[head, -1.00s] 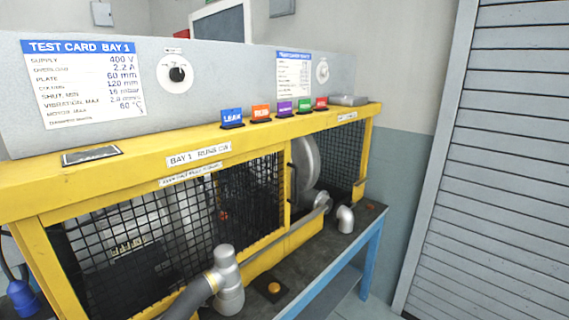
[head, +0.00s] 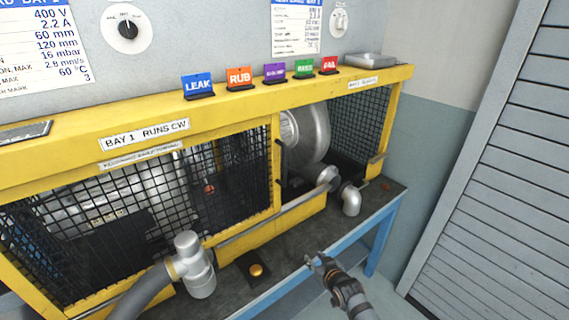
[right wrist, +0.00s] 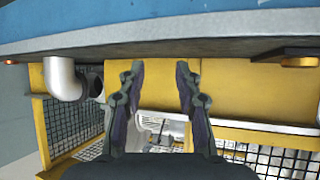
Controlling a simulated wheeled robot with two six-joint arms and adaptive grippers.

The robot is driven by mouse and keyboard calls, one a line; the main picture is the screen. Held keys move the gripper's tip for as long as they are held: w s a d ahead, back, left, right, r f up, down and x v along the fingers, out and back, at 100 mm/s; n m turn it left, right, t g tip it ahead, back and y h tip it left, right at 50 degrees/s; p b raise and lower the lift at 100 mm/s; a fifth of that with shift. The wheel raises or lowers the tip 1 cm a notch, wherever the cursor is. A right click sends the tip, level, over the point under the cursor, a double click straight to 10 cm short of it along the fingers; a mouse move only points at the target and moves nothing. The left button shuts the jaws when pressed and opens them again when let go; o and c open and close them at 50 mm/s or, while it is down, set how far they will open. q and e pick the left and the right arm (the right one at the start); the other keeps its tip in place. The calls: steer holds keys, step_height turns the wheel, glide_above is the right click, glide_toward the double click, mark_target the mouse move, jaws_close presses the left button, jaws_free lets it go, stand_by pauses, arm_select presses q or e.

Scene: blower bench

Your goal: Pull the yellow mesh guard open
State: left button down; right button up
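The yellow-framed black mesh guard (head: 150,210) covers the left front of the bench enclosure. A dark upright handle (head: 278,160) sits at its right end, by a yellow post. Right of that post, a grey round blower housing (head: 312,132) shows without mesh in front of it. My right gripper (head: 318,262) is over the bench's front edge, below and right of the handle, apart from the guard. In the right wrist view its two fingers (right wrist: 160,75) are spread with nothing between them. Yellow panels and mesh lie beyond them. My left gripper is out of view.
A grey pipe tee with hose (head: 197,268) and an amber button (head: 256,270) stand before the guard. A grey elbow pipe (head: 351,200) stands to the right. Coloured tags (head: 240,79) line the yellow top ledge. The blue bench edge (head: 300,277) runs along the front.

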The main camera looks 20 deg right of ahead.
steer(key=w+a+r+t+y, duration=0.1)
steer(key=w+a+r+t, duration=0.1)
steer(key=r, duration=0.9)
steer(key=w+a+r+t, duration=0.1)
steer(key=r+t, duration=0.1)
steer(key=r, duration=0.8)
steer(key=n+t+y+p, duration=0.1)
steer(key=n+t+y, duration=0.1)
glide_toward(286, 161)
steer(key=w, duration=0.3)
steer(key=w+a+p, duration=0.1)
steer(key=w, duration=0.2)
steer(key=w+p, duration=0.1)
steer(key=w, duration=0.2)
steer(key=shift+w+a+r, duration=0.15)
steer(key=shift+w+a, duration=0.1)
steer(key=shift+a, duration=0.15)
steer(key=shift+w+p, duration=0.35)
steer(key=shift+w, duration=0.25)
jaws_close()
